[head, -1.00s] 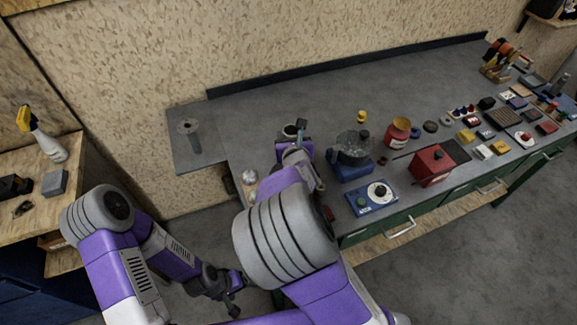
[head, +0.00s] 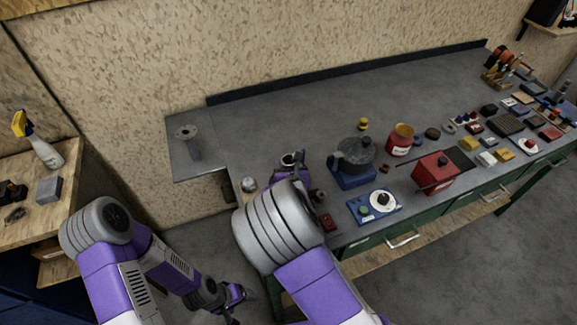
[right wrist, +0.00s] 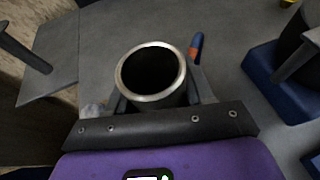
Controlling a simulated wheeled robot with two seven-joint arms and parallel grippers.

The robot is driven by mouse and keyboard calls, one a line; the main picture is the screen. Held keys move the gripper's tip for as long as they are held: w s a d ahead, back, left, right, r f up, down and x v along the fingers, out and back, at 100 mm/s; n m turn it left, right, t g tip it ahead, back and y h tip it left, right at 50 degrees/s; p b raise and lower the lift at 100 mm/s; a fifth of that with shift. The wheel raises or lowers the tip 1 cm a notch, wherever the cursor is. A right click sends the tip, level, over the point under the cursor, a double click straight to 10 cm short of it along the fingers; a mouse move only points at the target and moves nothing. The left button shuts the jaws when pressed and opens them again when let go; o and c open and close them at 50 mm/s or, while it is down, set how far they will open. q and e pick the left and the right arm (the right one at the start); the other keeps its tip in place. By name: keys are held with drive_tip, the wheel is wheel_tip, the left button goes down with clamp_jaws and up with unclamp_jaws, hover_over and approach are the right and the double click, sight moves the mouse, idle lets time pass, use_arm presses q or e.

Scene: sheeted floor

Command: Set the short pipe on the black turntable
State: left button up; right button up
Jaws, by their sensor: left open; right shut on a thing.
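The short pipe (right wrist: 151,75) is a grey metal tube with a bright rim, its open end facing the right wrist camera. My right gripper (head: 291,172) is shut on it, near the bench's left end; the arm partly hides the grip in the head view, where the pipe's top (head: 291,160) shows. My left gripper (head: 236,296) is open and empty, low beside the bench.
A blue box with a white dial (head: 375,205) and a red box (head: 434,172) stand right of the pipe. A red jar (head: 400,139) is behind. A grey stand (head: 187,132) is on the left ledge. The bench's back left is clear.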

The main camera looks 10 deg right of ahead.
drive_tip(key=shift+f, duration=0.1)
drive_tip(key=o, duration=1.3)
drive_tip(key=shift+c, duration=0.2)
drive_tip(key=shift+r, duration=0.2)
drive_tip(key=p+v, duration=0.2)
drive_tip(key=v, duration=1)
drive_tip(key=shift+p, duration=0.3)
drive_tip(key=shift+f, duration=0.1)
